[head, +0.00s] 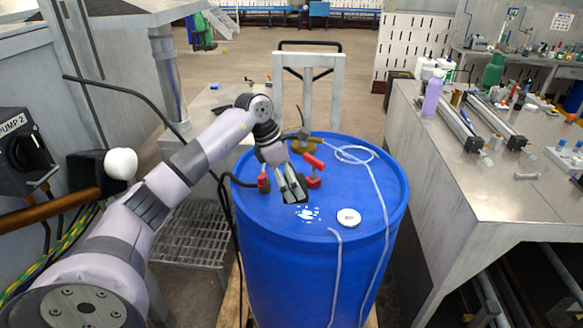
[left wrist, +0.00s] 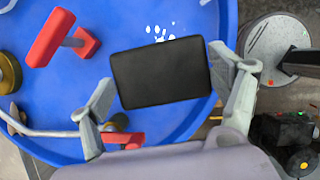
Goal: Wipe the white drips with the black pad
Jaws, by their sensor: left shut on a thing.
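My left gripper (head: 291,186) is over the top of the blue drum (head: 385,178), shut on the black pad (left wrist: 160,73). In the left wrist view its fingers (left wrist: 162,76) press the pad from both short sides. The white drips (head: 308,214) lie on the drum lid just in front of the pad, towards the drum's near edge. They also show in the left wrist view (left wrist: 160,33), just past the pad's edge. I cannot tell whether the pad touches the lid. My right gripper is in neither view.
On the lid are a white round cap (head: 348,217), red valve handles (head: 314,170), a brass fitting (head: 306,144) and a pale hose (head: 376,190) running over the edge. A metal workbench (head: 500,185) stands on the right. A pump box (head: 22,155) is on the left.

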